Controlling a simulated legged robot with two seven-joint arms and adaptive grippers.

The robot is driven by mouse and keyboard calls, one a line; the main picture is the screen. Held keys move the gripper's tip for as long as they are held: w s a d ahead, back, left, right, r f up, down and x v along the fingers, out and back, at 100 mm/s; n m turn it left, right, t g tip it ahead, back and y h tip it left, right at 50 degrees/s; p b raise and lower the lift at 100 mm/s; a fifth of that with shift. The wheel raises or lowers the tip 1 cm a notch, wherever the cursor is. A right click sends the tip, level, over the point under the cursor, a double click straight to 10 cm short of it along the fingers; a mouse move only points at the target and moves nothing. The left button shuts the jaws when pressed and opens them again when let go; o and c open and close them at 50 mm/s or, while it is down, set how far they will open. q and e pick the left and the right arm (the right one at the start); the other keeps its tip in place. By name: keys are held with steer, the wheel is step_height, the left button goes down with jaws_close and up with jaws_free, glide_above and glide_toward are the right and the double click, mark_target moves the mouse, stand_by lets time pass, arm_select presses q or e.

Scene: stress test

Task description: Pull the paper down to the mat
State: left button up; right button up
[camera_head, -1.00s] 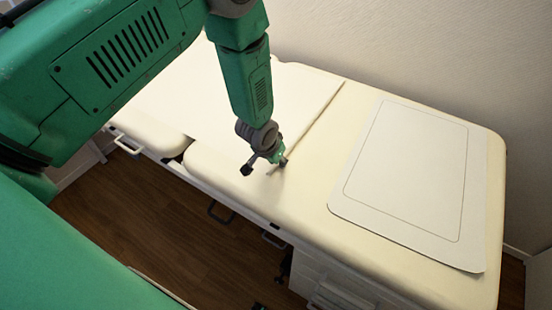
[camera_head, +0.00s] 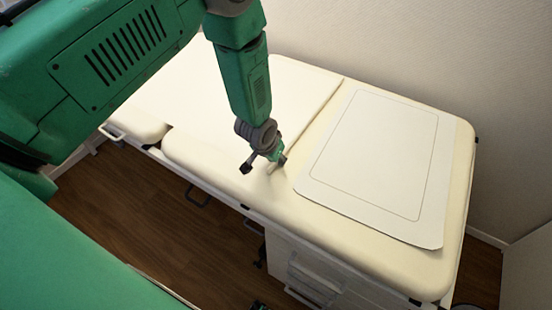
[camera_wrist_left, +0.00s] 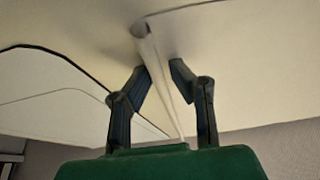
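The paper (camera_head: 215,100) is a white sheet over the left part of the cushioned table, with a rolled, bar-like front edge (camera_head: 312,118). The mat (camera_head: 375,165) is a pale rounded sheet with a thin outline, lying flat on the table's right part, a short gap from the paper's edge. My left gripper (camera_head: 265,165) is at the near end of the rolled edge, close to the mat's near left side. In the left wrist view the fingers (camera_wrist_left: 160,68) flank the roll (camera_wrist_left: 148,48), bent in toward it; contact on both sides is hard to see. My right gripper is out of view.
The padded table (camera_head: 350,250) has drawers (camera_head: 315,280) and handles on its front side. A wall (camera_head: 430,60) runs along its far side. The brown wooden floor (camera_head: 130,210) in front is clear.

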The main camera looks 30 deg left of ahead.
arm_select(q)
steer(key=o, duration=0.4)
steer(key=shift+s+d+f, duration=0.1)
steer(key=shift+s+f, duration=0.2)
steer(key=shift+s, duration=0.1)
steer(key=shift+w+d+r, duration=0.2)
steer(key=shift+w+d, duration=0.05)
steer(key=shift+d, duration=0.05)
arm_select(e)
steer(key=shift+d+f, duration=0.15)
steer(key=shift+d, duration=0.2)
arm_select(q)
steer(key=shift+r, duration=0.15)
steer(key=v, duration=1)
steer(key=shift+r, duration=0.15)
steer(key=shift+s+d+r, duration=0.1)
steer(key=shift+s+r, duration=0.2)
steer(key=shift+r, duration=0.25)
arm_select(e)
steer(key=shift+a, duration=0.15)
